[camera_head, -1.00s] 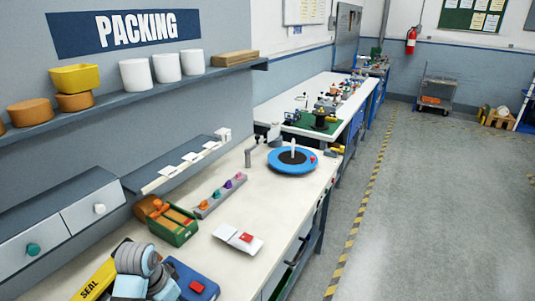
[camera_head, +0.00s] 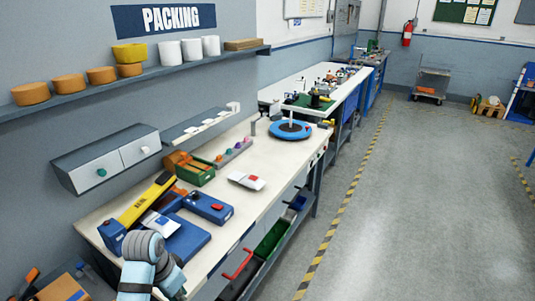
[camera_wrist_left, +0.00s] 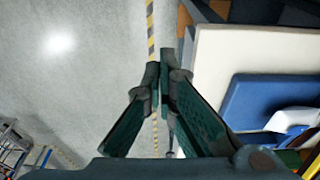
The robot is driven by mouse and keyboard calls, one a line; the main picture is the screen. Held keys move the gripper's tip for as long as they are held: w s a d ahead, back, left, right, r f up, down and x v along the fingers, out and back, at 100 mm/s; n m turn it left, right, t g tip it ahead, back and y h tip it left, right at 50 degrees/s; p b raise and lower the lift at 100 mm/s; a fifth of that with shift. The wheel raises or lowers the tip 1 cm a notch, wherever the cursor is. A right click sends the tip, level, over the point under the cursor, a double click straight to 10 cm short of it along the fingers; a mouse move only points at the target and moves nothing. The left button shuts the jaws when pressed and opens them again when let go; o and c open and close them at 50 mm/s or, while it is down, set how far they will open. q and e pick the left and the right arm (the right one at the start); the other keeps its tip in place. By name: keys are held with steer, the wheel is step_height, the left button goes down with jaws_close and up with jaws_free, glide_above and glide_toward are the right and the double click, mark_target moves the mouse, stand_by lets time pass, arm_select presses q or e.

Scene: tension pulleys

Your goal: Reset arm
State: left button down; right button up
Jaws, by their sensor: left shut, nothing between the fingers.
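My left gripper (camera_wrist_left: 162,78) shows in the left wrist view with its two dark green fingers together at the tips. It is shut and holds nothing. It is over the grey floor, just beside the edge of the white bench (camera_wrist_left: 215,60). A blue pad (camera_wrist_left: 262,100) lies on that bench. In the head view a grey and light-blue arm link of mine (camera_head: 146,262) rises at the bottom, in front of the packing bench (camera_head: 122,212). No gripper fingers show in the head view, and my right gripper is not in view.
The bench carries a yellow and blue sealer (camera_head: 145,200), a blue device (camera_head: 208,207), a green box (camera_head: 197,174) and a blue turntable (camera_head: 290,131). Red-handled bins (camera_head: 238,268) sit on the lower shelf. The floor (camera_head: 420,200) on the right is open.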

arm_select(q)
steer(key=s+a+f+n+b, duration=0.1)
steer(key=s+f, duration=0.4)
steer(key=f, duration=0.5)
steer(key=s+a+f+n+y+b, duration=0.15)
steer(key=s+f, duration=0.35)
steer(key=f, duration=0.5)
steer(key=s+a+f+n+b, duration=0.15)
steer(key=s+f, duration=0.35)
steer(key=f, duration=0.6)
steer(key=s+f+n+b, duration=0.1)
steer(key=s+f, duration=0.5)
steer(key=s, duration=0.6)
steer(key=s+a+f, duration=0.1)
steer(key=s+f, duration=0.5)
steer(key=s, duration=0.7)
steer(key=shift+s+n+b, duration=0.25)
steer(key=shift+n+b, duration=0.15)
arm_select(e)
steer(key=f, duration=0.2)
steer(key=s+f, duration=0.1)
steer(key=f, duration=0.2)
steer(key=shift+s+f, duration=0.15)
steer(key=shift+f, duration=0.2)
